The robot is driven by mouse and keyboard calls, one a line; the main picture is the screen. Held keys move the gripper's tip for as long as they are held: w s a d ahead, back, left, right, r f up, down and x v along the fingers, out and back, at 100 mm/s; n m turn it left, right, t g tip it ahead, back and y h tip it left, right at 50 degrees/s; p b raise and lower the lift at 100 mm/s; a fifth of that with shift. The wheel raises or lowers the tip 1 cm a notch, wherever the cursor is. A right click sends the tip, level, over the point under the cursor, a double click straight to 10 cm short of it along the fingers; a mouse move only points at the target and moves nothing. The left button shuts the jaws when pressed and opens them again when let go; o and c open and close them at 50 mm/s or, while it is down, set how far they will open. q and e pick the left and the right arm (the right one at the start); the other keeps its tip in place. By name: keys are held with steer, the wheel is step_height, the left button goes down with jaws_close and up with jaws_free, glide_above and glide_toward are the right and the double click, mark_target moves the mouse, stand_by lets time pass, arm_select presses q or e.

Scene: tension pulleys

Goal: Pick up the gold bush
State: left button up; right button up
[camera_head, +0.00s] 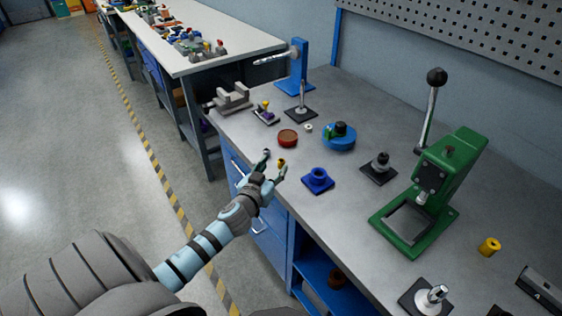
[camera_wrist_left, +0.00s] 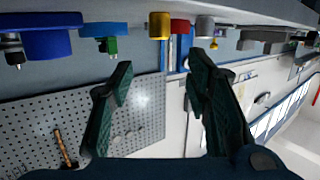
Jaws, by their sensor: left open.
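A small gold bush (camera_head: 281,162) is at the near edge of the workbench in the head view, close to my left gripper's fingertips and partly hidden by them. In the left wrist view, where the picture is upside down, the gold bush (camera_wrist_left: 159,25) is at the top, beyond the fingertips and sideways between the two fingers. My left gripper (camera_head: 270,165) is open, with nothing between its fingers (camera_wrist_left: 160,70). My right gripper is not in view.
A blue round holder (camera_head: 339,137), a black base (camera_head: 379,169) and a green lever press (camera_head: 430,190) stand farther right. A second bench (camera_head: 185,60) is behind.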

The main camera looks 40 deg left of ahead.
mark_target(281, 161)
arm_select(q)
steer(key=x, duration=0.2)
steer(key=f+b+x, duration=0.1)
steer(key=x, duration=0.2)
steer(key=f+x, duration=0.1)
steer(key=x, duration=0.2)
steer(key=shift+s+d, duration=0.1)
steer(key=shift+r, duration=0.15)
jaws_close()
